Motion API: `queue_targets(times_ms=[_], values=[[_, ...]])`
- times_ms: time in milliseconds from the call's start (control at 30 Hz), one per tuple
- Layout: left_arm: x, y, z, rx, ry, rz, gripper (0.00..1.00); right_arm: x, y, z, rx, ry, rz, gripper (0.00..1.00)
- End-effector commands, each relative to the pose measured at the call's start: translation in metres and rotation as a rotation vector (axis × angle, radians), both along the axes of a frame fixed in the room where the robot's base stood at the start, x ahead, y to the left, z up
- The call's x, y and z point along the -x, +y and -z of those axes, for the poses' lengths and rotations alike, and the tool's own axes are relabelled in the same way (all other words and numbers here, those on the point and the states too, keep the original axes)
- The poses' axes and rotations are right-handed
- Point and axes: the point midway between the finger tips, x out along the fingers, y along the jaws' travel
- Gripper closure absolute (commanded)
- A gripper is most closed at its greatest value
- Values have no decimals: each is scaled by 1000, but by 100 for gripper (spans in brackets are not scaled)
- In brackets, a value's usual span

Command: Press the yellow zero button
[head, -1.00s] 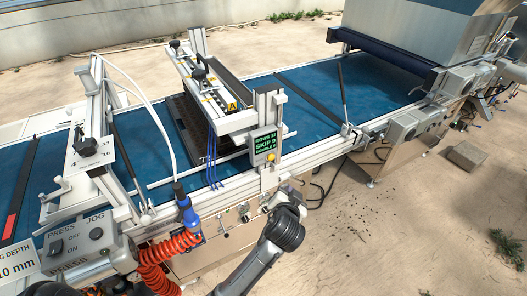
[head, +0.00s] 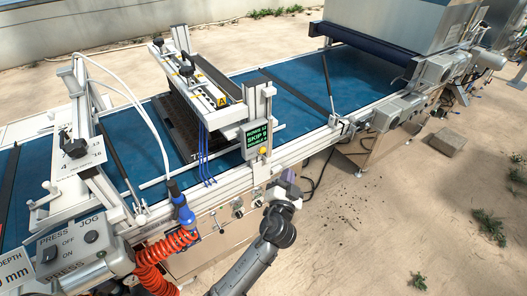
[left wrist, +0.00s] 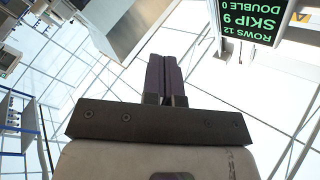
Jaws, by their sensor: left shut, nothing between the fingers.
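The yellow button (head: 263,151) is small and sits just under the green-lit display (head: 254,140) on the post of the seeding head. The display also shows in the left wrist view (left wrist: 255,20), tilted, reading rows 12, skip 9, double 0. My left gripper (head: 291,174) is below and to the right of the button, apart from it in the head view. In the left wrist view its two dark purple fingers (left wrist: 165,75) are together and empty. The button cannot be made out there. My right gripper is not in view.
The blue conveyor belt (head: 105,170) runs behind the display, with a dark tray (head: 178,123) under the seeding head. An orange coiled hose (head: 155,262) and a press/jog control box (head: 75,245) stand at the lower left.

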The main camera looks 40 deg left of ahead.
Motion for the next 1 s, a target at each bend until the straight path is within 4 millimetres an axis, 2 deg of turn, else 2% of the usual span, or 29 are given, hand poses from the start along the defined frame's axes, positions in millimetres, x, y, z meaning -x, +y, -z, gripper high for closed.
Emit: queue_targets(times_ms=[233,700,1000], values=[[-2,10,-1,-2,2,-2,100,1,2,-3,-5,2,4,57],[-14,64,0,-1,1,-2,100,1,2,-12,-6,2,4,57],[-19,83,0,0,1,-2,100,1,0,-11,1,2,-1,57]])
